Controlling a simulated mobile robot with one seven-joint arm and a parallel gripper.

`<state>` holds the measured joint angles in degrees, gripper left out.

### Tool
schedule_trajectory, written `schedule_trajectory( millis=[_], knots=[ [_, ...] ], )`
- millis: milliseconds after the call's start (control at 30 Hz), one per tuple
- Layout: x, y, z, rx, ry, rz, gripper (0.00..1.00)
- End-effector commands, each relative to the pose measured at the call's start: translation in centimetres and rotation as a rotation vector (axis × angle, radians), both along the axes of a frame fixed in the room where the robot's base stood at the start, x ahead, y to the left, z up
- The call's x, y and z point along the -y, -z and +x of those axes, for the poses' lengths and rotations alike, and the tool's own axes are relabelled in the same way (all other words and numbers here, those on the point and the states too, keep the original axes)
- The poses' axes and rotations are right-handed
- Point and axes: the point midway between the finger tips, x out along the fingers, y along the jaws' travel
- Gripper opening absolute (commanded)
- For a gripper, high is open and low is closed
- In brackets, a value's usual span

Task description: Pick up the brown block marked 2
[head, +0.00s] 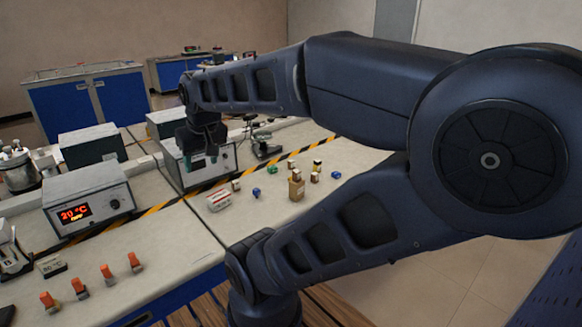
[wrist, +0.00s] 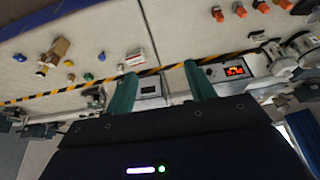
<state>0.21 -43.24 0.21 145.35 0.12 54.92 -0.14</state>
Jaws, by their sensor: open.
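Several small blocks stand on the bench. A taller brown block (head: 296,190) stands among them, and a brown block also shows in the wrist view (wrist: 60,47) at the upper left. The number 2 is too small to read on any block. My gripper (head: 202,160) hangs above the bench in front of a grey instrument box, left of the blocks in the head view. Its teal fingers are apart and empty, as the wrist view (wrist: 158,72) also shows.
A white-and-red box (head: 219,200) lies left of the blocks, near a blue block (head: 257,192). A grey instrument with a red display (head: 88,198) stands at left. Orange-topped items (head: 107,274) line the front left. A yellow-black stripe (head: 165,203) crosses the bench.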

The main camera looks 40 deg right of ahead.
Motion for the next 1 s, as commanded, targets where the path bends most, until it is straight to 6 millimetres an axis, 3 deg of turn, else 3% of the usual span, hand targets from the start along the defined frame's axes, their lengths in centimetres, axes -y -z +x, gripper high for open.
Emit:
schedule_trajectory(
  millis=[167, 333, 700, 1000],
  knots=[
    [0.1, -0.1, 0.3, -0.001, 0.006, 0.003, 0.55],
    [1.1, -0.8, 2.6, -0.013, 0.069, 0.029, 0.55],
    [6.4, -2.2, 11.7, -0.046, 0.33, 0.116, 0.55],
    [12.3, -1.4, 19.0, -0.067, 0.552, 0.163, 0.55]
  ],
)
